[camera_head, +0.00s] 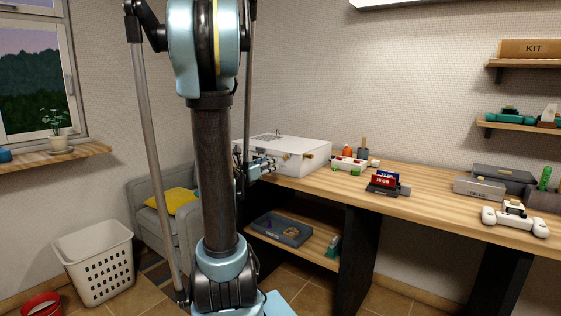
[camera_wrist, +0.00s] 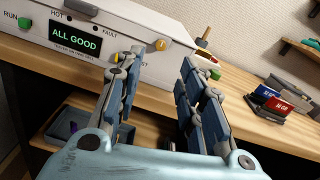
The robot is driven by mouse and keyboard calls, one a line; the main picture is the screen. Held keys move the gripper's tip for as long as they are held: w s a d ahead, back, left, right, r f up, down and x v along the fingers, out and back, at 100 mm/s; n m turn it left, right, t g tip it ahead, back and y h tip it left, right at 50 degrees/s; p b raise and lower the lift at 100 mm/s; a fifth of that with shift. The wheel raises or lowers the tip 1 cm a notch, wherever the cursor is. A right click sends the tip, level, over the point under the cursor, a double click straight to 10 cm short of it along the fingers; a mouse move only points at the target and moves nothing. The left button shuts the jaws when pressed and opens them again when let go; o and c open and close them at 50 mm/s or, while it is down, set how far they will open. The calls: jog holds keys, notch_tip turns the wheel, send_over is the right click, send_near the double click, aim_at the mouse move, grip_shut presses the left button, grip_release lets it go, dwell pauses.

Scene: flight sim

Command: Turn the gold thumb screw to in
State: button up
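A white machine (camera_wrist: 100,30) stands on the wooden bench, with a lit screen (camera_wrist: 75,38) reading "ALL GOOD". A gold thumb screw (camera_wrist: 161,45) sticks out near its right front corner. The white machine also shows in the head view (camera_head: 300,150), with a small gold spot (camera_head: 308,156) on its right side. My gripper (camera_wrist: 158,66) is open and empty in the wrist view. Its fingers are spread wide, and the gold screw appears beyond the gap between them. In the head view my gripper (camera_head: 260,168) is at the machine's front, partly hidden by my arm.
A green RUN button (camera_wrist: 24,22) is left of the screen. Part of the panel is hidden by my left finger. A red and blue block set (camera_head: 385,182) and a white device (camera_head: 348,163) stand right of the machine. A tray (camera_head: 282,229) lies on the shelf below.

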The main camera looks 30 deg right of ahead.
aim_at(285, 157)
jog(key=x, duration=1)
jog(key=shift+d, duration=0.15)
grip_shut()
